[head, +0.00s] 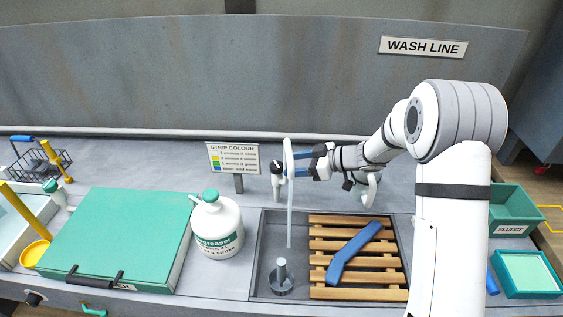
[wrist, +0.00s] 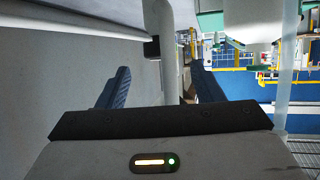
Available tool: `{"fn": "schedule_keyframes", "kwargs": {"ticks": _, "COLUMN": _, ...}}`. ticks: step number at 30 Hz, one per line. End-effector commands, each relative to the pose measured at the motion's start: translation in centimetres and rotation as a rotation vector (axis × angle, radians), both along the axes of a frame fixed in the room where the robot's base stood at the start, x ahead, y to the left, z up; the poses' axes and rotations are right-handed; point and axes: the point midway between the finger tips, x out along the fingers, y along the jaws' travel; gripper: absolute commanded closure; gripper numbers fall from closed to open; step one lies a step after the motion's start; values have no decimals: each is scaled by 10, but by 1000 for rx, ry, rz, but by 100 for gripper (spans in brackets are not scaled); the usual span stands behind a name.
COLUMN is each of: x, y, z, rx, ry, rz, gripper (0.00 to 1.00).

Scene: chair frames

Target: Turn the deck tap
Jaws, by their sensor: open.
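The deck tap (head: 276,186) stands behind the sunken basin, a pale body with a dark top. A pale upright pipe (head: 288,158) shows beside it, and a thin, pale, clear stream runs down from there into the basin's left part. My gripper (head: 291,164) reaches in from the right with its blue fingers at this pipe. In the wrist view my gripper (wrist: 160,88) is open. A pale upright pipe (wrist: 167,45) shows between the two fingers, with gaps at both sides. I cannot tell whether a finger touches it.
The basin (head: 257,270) holds a grey upright standpipe (head: 282,275) and a wooden slatted rack (head: 358,295) with a blue bent piece (head: 352,252). A white degreaser jug (head: 216,228) and a strip colour sign (head: 233,158) stand left. A green lidded box (head: 120,235) lies further left.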

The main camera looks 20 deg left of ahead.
Motion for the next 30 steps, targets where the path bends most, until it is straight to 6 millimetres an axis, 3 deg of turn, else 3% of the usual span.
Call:
{"fn": "schedule_keyframes", "kwargs": {"ticks": 9, "x": 2, "y": 43, "z": -17, "rx": 0, "ry": -1, "rz": -1, "gripper": 40}}
{"fn": "schedule_keyframes", "kwargs": {"ticks": 20, "x": 2, "y": 50, "z": -21, "rx": 0, "ry": -2, "rz": -2, "gripper": 40}}
{"fn": "schedule_keyframes", "kwargs": {"ticks": 30, "x": 2, "y": 51, "z": -20, "rx": 0, "ry": -2, "rz": -1, "gripper": 66}}
